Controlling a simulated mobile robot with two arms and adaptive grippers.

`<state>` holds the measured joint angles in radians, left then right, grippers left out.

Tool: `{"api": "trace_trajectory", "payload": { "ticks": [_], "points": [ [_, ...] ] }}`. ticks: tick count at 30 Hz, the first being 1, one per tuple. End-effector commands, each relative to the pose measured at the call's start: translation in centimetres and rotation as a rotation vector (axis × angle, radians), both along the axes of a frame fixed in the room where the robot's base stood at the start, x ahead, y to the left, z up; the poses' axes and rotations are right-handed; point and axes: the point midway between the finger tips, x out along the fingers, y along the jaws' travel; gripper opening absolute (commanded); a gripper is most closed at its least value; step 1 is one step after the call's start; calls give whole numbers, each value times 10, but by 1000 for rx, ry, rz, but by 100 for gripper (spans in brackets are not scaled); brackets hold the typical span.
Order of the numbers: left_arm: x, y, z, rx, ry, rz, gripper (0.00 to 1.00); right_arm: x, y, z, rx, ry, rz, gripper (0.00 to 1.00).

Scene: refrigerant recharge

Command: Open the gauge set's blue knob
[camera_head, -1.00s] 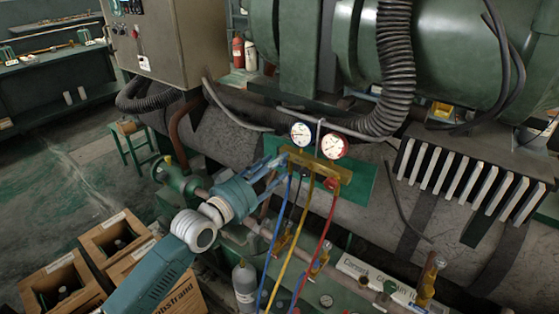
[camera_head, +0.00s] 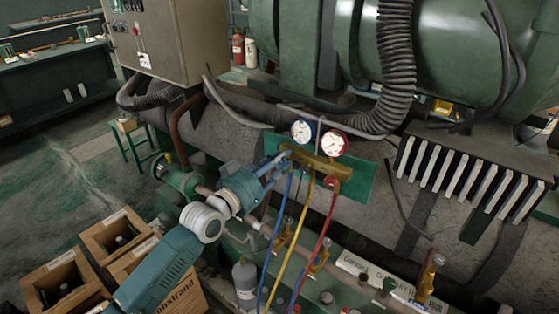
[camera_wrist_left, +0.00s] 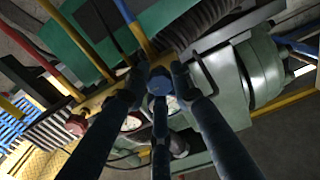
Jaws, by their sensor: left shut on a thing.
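The gauge set hangs on a green plate (camera_head: 357,190). It has a brass manifold (camera_head: 318,164), a blue-rimmed gauge (camera_head: 302,132) and a red-rimmed gauge (camera_head: 333,144). The red knob (camera_head: 331,181) is at the manifold's right end; it also shows in the left wrist view (camera_wrist_left: 77,124). My left gripper (camera_head: 280,160) reaches the manifold's left end. In the left wrist view its fingers close around the blue knob (camera_wrist_left: 160,82), which shows between the fingertips. In the head view the fingers hide the knob. My right gripper is not in view.
Blue, yellow (camera_head: 300,228) and red (camera_head: 324,240) hoses hang below the manifold. A green valve (camera_head: 181,180) and pipe stand near my left arm. Wooden crates (camera_head: 108,231) and a grey cylinder (camera_head: 245,283) are below. A ribbed black hose (camera_head: 395,70) hangs above right.

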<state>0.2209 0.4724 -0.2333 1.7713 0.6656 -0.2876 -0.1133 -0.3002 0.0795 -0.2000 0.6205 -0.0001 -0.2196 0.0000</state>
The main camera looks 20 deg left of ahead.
Motion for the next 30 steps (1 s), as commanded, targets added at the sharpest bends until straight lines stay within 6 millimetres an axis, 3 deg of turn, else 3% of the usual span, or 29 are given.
{"api": "trace_trajectory", "payload": {
  "ticks": [11,30],
  "points": [
    [0,0,2,-187,68,1,0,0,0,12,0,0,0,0],
    [0,1,1,-754,274,2,0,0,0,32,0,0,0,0]
  ]
}}
